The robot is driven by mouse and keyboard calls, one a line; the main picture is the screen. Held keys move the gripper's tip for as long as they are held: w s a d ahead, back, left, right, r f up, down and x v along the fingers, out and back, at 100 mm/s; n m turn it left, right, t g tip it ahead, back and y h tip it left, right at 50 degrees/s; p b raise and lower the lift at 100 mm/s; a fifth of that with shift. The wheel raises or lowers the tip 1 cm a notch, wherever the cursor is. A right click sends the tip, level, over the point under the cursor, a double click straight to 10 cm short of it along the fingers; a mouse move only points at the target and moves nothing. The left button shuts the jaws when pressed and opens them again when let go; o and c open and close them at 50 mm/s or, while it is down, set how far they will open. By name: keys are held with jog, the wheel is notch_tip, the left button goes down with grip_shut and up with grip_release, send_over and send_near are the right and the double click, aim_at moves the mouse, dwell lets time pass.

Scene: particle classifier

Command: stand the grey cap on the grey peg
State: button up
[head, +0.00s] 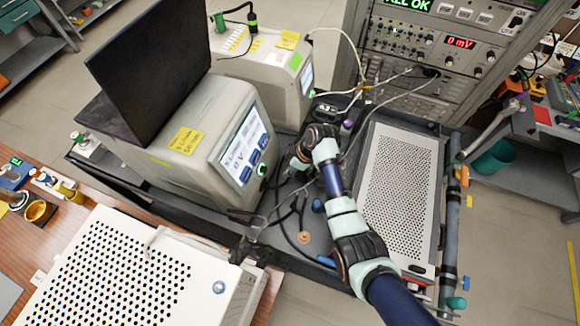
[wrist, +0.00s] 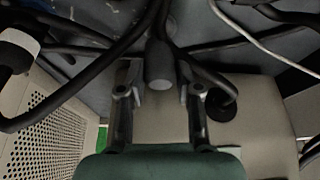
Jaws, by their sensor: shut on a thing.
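My gripper (wrist: 160,92) reaches up the wrist view, with one dark finger on each side. Between the fingertips is a short, round-ended dark grey piece, which looks like the grey cap (wrist: 160,66); the gripper is shut on it. In the head view my gripper (head: 286,170) is small and dark, beside the beige instrument with the screen; the cap cannot be made out there. I cannot surely pick out the grey peg in either view.
Black cables (wrist: 90,85) cross close around my fingers. A black plug (wrist: 222,104) sits at the right on a beige case. In the head view the beige instrument (head: 205,135) stands left and a perforated panel (head: 400,190) lies right. Loose cables lie on the dark cart top between.

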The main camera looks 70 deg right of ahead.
jog(key=shift+f+b, duration=0.5)
jog(key=shift+f, duration=0.3)
jog(key=o, duration=1.1)
jog(key=v, duration=1.2)
